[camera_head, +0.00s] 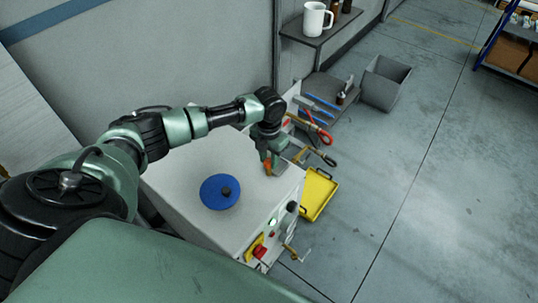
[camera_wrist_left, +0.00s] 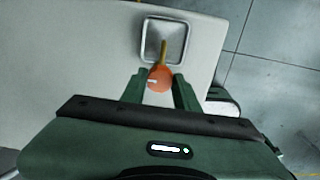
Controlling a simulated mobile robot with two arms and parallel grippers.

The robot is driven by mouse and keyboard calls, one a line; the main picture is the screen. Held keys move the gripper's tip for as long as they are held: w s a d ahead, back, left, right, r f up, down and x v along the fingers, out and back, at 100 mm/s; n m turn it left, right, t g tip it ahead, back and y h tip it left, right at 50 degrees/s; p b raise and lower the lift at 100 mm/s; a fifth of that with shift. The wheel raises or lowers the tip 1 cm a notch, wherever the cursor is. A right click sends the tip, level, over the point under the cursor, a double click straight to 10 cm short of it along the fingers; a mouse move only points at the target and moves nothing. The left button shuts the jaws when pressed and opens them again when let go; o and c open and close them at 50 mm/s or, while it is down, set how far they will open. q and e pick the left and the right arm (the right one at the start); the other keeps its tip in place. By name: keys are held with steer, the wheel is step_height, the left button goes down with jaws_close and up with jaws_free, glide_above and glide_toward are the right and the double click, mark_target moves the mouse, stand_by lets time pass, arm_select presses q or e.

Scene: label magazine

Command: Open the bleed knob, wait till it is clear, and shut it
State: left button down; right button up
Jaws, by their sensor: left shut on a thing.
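An orange-red rounded knob (camera_wrist_left: 160,79) with a small white mark, which looks like the bleed knob, sits on a brass-coloured stem in the left wrist view. The stem crosses the edge of a square, metal-rimmed fitting (camera_wrist_left: 180,40) with a plain grey inside. My left gripper (camera_wrist_left: 160,88) has a finger on each side of the knob and is shut on it. In the head view my left gripper (camera_head: 269,163) points down at the right part of the white cabinet top (camera_head: 185,165); the orange knob (camera_head: 267,168) shows only partly. My right gripper is not in view.
A blue round cap (camera_head: 220,191) is on the cabinet top. The cabinet front carries a lit lamp (camera_head: 272,222), a black knob (camera_head: 291,206) and a red control (camera_head: 259,251). A yellow tray (camera_head: 319,195) is at its right.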

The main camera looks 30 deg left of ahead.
mark_target(269, 161)
arm_select(q)
steer(key=c, duration=1.1)
jaws_free()
steer(key=shift+o, duration=0.2)
steer(key=shift+r, duration=0.1)
step_height(269, 161, up, 8)
steer(key=shift+f+b, duration=0.1)
steer(key=shift+b, duration=0.45)
steer(key=shift+f, duration=0.1)
